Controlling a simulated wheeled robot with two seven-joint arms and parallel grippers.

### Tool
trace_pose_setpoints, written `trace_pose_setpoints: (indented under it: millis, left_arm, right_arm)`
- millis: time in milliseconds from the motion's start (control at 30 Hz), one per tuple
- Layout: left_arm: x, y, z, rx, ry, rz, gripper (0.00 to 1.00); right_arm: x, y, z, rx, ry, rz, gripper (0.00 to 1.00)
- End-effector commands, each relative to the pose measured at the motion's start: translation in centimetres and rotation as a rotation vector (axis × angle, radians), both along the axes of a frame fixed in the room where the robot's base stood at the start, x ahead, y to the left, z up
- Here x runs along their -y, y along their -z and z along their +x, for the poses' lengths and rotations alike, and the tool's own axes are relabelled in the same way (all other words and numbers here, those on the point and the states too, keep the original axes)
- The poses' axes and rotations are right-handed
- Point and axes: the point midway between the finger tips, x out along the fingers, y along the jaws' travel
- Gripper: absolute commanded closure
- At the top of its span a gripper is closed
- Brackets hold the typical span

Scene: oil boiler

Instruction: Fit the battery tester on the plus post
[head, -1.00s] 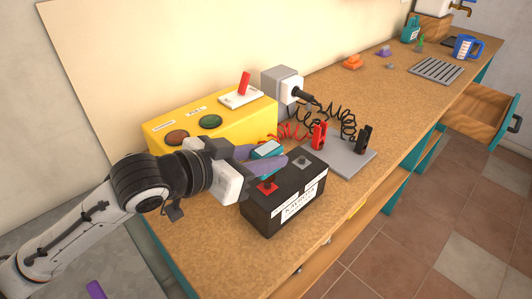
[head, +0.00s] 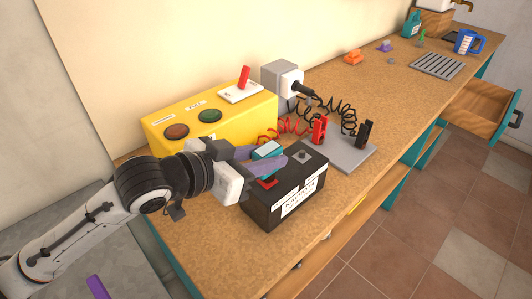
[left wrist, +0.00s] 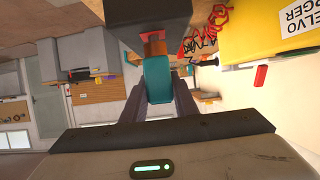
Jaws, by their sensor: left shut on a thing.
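My left gripper (head: 272,158) is shut on the teal battery tester (head: 266,150), which has a pale top face. It holds the tester over the near-left end of the black battery (head: 290,197), close to the red plus post (head: 266,183). The gripper's finger partly hides the post. In the left wrist view the tester (left wrist: 158,78) sits between the fingers, right beside the red post (left wrist: 153,47) and in line with it. I cannot tell whether they touch. The grey post (head: 302,156) at the battery's other end is bare. My right gripper is not in view.
A yellow charger (head: 213,118) stands behind the gripper. A red clamp (head: 319,130) and a black clamp (head: 364,133) with coiled cables stand on a grey plate (head: 340,154) right of the battery. The bench front (head: 220,262) is clear. A drawer (head: 482,112) stands open far right.

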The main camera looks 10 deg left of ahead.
Motion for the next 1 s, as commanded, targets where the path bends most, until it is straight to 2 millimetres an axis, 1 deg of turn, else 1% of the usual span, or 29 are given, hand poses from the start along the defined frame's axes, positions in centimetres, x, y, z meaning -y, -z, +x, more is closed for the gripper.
trace_pose_setpoints:
  millis: [400, 433, 533, 833, 1000]
  left_arm:
    - [0.0, 1.3, 0.0, 0.001, 0.0, -0.001, 0.99]
    - [0.0, 1.2, 0.0, 0.001, 0.0, 0.0, 0.69]
    - [0.0, 1.2, 0.0, 0.001, 0.0, -0.001, 0.52]
    - [0.0, 1.2, 0.0, -0.001, 0.001, 0.0, 0.52]
    - [-0.3, 0.2, -0.4, 0.0, 0.012, 0.002, 0.52]
  right_arm:
    - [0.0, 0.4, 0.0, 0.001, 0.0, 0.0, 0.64]
    - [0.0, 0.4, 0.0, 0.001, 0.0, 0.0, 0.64]
    - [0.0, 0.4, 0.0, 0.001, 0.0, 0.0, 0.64]
    - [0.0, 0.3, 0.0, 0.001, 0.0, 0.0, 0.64]
    - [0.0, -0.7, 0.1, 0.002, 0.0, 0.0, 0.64]
